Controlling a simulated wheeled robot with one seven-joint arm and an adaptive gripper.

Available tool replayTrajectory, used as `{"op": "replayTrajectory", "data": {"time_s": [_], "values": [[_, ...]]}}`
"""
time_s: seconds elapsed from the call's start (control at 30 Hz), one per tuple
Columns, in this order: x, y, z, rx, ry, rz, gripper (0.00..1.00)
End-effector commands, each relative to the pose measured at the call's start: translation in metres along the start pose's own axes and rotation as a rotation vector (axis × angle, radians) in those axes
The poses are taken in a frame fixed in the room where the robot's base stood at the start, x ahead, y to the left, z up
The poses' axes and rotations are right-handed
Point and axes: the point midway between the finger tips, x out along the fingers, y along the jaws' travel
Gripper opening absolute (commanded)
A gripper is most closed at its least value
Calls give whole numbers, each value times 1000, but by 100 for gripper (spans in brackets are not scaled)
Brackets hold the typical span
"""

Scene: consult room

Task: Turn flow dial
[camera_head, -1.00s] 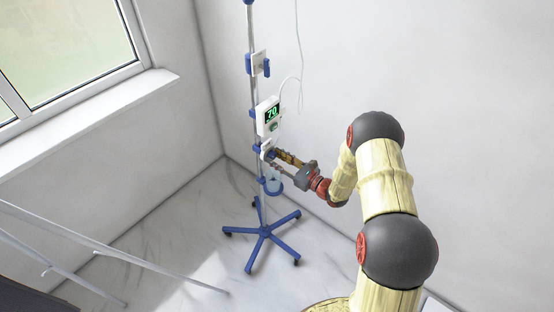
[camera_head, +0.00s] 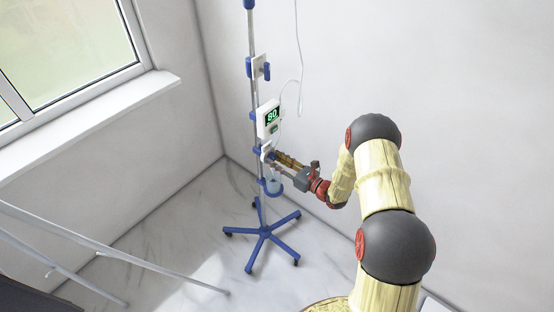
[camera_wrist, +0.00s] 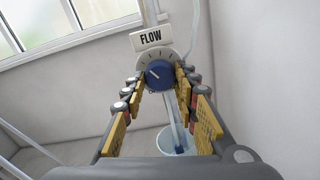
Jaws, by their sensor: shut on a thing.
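The flow dial (camera_wrist: 159,74) is a round blue knob with a white pointer line, set on a pale scale plate below a sign reading "FLOW" (camera_wrist: 151,38). The pointer is tilted toward the upper left. My gripper (camera_wrist: 160,82) has its two yellow-padded fingers on either side of the knob and is shut on it. In the head view my gripper (camera_head: 273,155) reaches the blue-and-white pole from the right, and the knob is hidden there. A white display box (camera_head: 270,117) on the pole above reads 80 in green.
The pole stands on a blue wheeled base (camera_head: 264,232). A blue-rimmed container (camera_wrist: 172,140) hangs below the dial. A thin tube (camera_head: 299,60) runs down to the pole. Metal rails (camera_head: 110,250) lie at the lower left, below a window (camera_head: 60,50).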

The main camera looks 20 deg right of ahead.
Motion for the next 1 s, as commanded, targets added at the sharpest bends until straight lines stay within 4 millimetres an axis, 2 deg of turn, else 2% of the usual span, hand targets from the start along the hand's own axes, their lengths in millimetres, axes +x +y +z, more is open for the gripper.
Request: {"op": "replayTrajectory", "data": {"time_s": [0.7,1.0], "values": [[0,1,2,669,0,-2,4],[0,1,2,895,0,-2,4]]}}
